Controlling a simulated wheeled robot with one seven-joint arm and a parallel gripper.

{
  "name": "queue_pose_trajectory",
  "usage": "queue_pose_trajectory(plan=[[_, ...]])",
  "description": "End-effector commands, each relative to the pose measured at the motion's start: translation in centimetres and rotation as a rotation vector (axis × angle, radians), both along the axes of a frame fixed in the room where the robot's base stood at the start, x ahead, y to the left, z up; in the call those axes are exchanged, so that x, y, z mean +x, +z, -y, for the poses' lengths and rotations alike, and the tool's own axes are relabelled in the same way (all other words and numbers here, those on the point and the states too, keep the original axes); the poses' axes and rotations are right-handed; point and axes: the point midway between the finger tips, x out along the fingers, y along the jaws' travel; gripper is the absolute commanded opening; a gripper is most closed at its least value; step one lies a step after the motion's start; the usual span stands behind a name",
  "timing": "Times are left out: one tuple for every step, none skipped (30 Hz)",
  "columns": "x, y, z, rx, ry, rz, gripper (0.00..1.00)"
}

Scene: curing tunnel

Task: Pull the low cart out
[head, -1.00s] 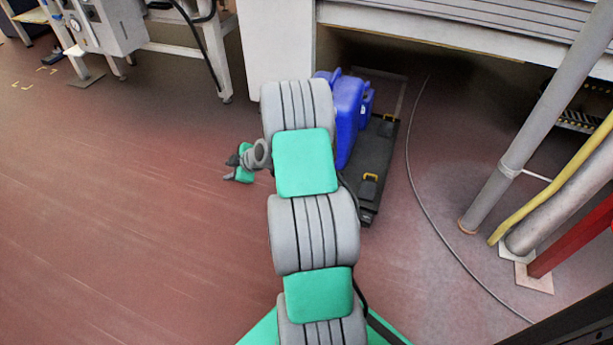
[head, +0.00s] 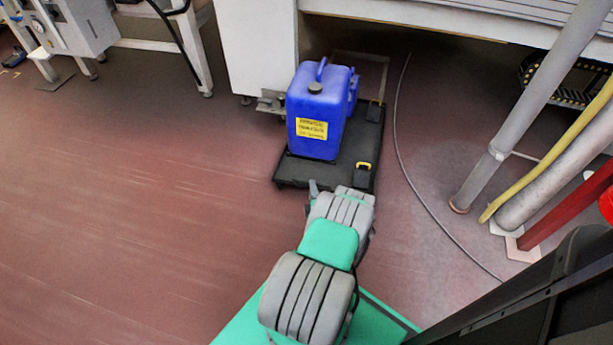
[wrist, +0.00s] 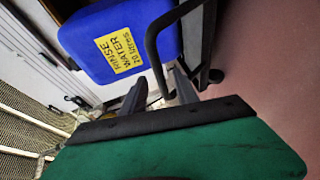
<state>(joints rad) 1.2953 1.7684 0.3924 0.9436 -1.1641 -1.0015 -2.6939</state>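The low cart is a flat black platform (head: 300,172) under the machine's edge in the head view, its front on open floor. A blue jerrycan (head: 318,110) with a yellow label stands on it, with another blue can partly behind. The wrist view shows the labelled can (wrist: 115,42), reading "rinse water", close ahead, and a black bent bar (wrist: 152,45) beside it. My gripper (wrist: 160,88) is open, its two dark fingers apart, with the bar's lower end showing between them. I cannot tell if they touch it.
A white machine cabinet (head: 258,45) stands left of the cart. A cable (head: 398,150) lies on the floor to the right, with a grey post (head: 525,105), a yellow pipe (head: 550,150) and a red post (head: 565,205) beyond. The floor at left is clear.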

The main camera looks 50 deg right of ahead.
Motion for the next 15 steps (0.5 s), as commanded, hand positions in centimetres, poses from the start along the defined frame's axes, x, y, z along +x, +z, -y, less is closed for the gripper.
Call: queue_pose_trajectory(plan=[[0.6, -0.3, 0.5, -0.006, 0.004, 0.000, 0.36], [1.1, -0.5, 0.8, -0.005, 0.005, 0.001, 0.36], [1.7, -0.7, 1.2, -0.006, 0.007, 0.001, 0.36], [2.2, -0.8, 1.6, -0.006, 0.010, 0.000, 0.36], [2.7, -1.0, 1.9, -0.005, 0.010, 0.001, 0.36], [3.3, -1.2, 2.5, -0.006, 0.011, 0.000, 0.36], [3.7, -1.2, 2.9, -0.006, 0.011, 0.001, 0.36], [4.1, -1.3, 3.3, -0.006, 0.010, 0.001, 0.36], [4.5, -1.4, 3.7, -0.004, 0.010, 0.001, 0.36], [4.8, -1.4, 4.0, -0.005, 0.009, 0.000, 0.36], [5.0, -1.4, 4.2, -0.004, 0.009, 0.000, 0.36], [5.2, -1.4, 4.5, -0.002, 0.008, 0.002, 0.36], [5.3, -1.4, 4.6, -0.002, 0.007, 0.001, 0.36], [5.4, -1.4, 4.8, -0.002, 0.006, 0.001, 0.36], [5.4, -1.3, 4.8, -0.001, 0.005, 0.001, 0.36]])
